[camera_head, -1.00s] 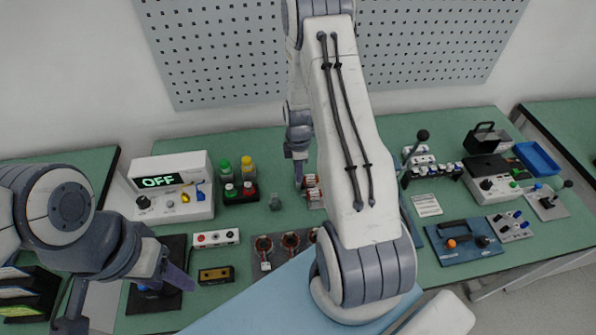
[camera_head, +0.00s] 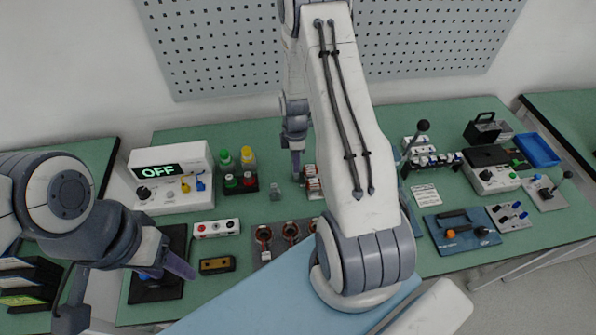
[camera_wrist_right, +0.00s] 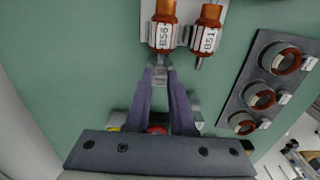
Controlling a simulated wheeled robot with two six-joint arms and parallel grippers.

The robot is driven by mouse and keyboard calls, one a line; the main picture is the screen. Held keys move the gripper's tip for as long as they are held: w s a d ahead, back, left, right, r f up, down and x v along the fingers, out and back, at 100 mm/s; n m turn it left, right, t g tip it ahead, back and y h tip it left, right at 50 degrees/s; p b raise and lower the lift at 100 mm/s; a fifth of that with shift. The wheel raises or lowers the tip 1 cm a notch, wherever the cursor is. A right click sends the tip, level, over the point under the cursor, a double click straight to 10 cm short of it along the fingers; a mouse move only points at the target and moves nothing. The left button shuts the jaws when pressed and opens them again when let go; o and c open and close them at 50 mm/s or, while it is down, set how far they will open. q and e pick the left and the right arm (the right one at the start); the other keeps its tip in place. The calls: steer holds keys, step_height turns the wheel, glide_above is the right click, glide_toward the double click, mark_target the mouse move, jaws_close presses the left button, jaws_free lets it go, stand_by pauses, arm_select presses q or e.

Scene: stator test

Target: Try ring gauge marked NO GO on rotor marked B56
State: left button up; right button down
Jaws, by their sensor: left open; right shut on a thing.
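The rotor marked B56 (camera_wrist_right: 163,22) lies in a pale holder in the right wrist view, copper-coloured, its shaft pointing at my right gripper. My right gripper (camera_wrist_right: 160,80) is shut on a small grey piece, apparently a ring gauge (camera_wrist_right: 160,74), at the shaft's end. I cannot read its mark or tell whether it is around the shaft. In the head view my right gripper (camera_head: 296,166) is beside the rotors (camera_head: 312,184), partly hidden by my arm. Another small grey piece (camera_head: 275,194) stands nearby on the table. My left gripper (camera_head: 178,265) is open above a black plate.
A rotor marked B51 (camera_wrist_right: 206,22) lies right beside B56. A grey plate with several copper-wound rings (camera_wrist_right: 231,105) is to its right. Bottles (camera_head: 248,160), a white box reading OFF (camera_head: 172,190) and a button strip (camera_head: 216,228) stand left on the green table.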

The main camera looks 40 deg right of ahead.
steer(key=shift+w+a, duration=0.25)
steer(key=shift+a, duration=0.3)
stand_by(0.6)
steer(key=shift+w+a, duration=0.1)
steer(key=shift+a, duration=0.1)
stand_by(0.3)
step_height(320, 180, up, 5)
steer(key=p, duration=0.4)
steer(key=shift+r, duration=0.1)
stand_by(0.3)
